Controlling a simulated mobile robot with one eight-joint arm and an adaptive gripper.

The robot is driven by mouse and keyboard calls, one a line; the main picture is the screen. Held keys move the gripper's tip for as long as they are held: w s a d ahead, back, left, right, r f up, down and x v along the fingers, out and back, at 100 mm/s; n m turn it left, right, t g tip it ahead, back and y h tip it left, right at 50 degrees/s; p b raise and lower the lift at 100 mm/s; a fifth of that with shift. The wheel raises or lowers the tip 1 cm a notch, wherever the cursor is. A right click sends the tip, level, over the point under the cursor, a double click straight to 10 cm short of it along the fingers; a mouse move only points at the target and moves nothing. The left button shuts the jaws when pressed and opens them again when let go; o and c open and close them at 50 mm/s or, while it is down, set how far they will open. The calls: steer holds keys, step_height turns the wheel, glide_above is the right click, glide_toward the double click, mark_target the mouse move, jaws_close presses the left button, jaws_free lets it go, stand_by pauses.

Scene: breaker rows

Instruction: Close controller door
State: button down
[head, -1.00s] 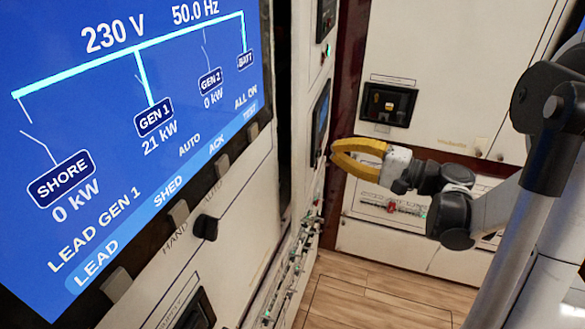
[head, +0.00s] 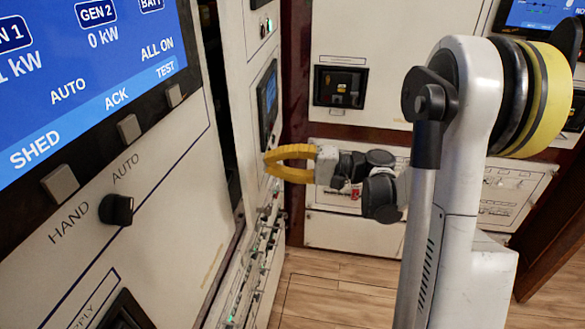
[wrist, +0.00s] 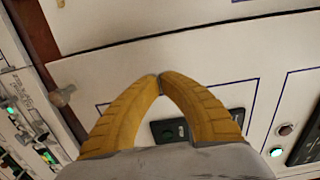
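A large cream panel (head: 165,215) with a blue screen (head: 65,75) and a dark knob (head: 117,210) fills the left of the head view. A dark gap runs along its right edge; I cannot tell for certain whether this is the controller door or how far it stands open. My gripper (head: 267,164) has yellow fingers and is in front of the narrower cabinet face beyond the gap. In the wrist view its fingertips (wrist: 160,78) meet, with nothing seen between them. A cream panel with blue outlines lies beyond them; contact cannot be told.
Breaker rows (head: 255,265) with green lights line the lower cabinet face, and show at left in the wrist view (wrist: 30,125). A back cabinet with a dark breaker (head: 340,87) stands behind my gripper. The wooden floor (head: 330,295) is clear. My arm covers much of the right side.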

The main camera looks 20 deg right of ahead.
mark_target(252, 161)
steer(key=shift+x, duration=1.35)
steer(key=x, duration=0.4)
steer(key=shift+w+a+b, duration=0.2)
steer(key=shift+w+b, duration=0.05)
steer(key=shift+b, duration=0.1)
steer(key=shift+w+a+r, duration=0.1)
steer(key=shift+w+a, duration=0.1)
steer(key=shift+a, duration=0.05)
